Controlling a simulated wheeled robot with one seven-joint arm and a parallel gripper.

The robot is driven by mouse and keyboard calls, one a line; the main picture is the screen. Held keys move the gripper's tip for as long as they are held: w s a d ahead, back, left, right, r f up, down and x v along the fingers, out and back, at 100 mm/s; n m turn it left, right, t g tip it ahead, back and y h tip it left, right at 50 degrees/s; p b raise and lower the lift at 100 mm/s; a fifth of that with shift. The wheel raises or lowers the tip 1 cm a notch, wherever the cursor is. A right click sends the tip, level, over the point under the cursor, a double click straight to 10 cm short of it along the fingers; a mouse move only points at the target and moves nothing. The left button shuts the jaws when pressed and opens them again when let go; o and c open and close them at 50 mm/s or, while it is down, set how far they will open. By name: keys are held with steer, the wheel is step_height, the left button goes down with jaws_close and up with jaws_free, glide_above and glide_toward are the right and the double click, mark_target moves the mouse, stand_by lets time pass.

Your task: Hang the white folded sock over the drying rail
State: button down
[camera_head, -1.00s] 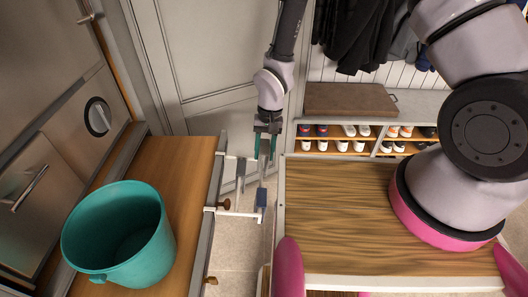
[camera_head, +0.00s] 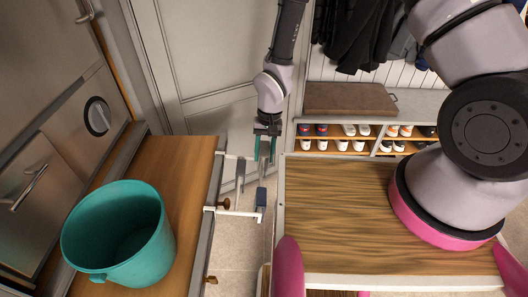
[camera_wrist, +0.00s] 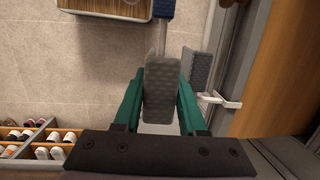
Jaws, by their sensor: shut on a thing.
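My gripper (camera_head: 265,150) is shut on a folded sock (camera_wrist: 162,88), which fills the gap between the teal fingers in the wrist view. The sock looks grey and ribbed there, with a paler patch at its lower end. The drying rail (camera_head: 236,212) has pale brackets standing out from the wooden counter's edge. The gripper is by the rail's far end, and one bracket (camera_wrist: 222,99) shows right of the fingers. Whether the sock touches the rail I cannot tell.
Another grey sock (camera_head: 240,172) hangs close left of the held one, and a dark blue sock (camera_head: 261,198) is nearer me. A teal bucket (camera_head: 118,235) stands on the left counter. A wooden bench top (camera_head: 345,220) is close on the right. Shoes fill a rack behind.

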steer(key=shift+f, duration=4.4)
steer(key=shift+c, duration=2)
jaws_free()
steer(key=r, duration=0.3)
steer(key=w+r, duration=0.1)
steer(key=r, duration=0.3)
steer(key=w+d+r, duration=0.1)
steer(key=r, duration=0.2)
steer(key=shift+r, duration=0.3)
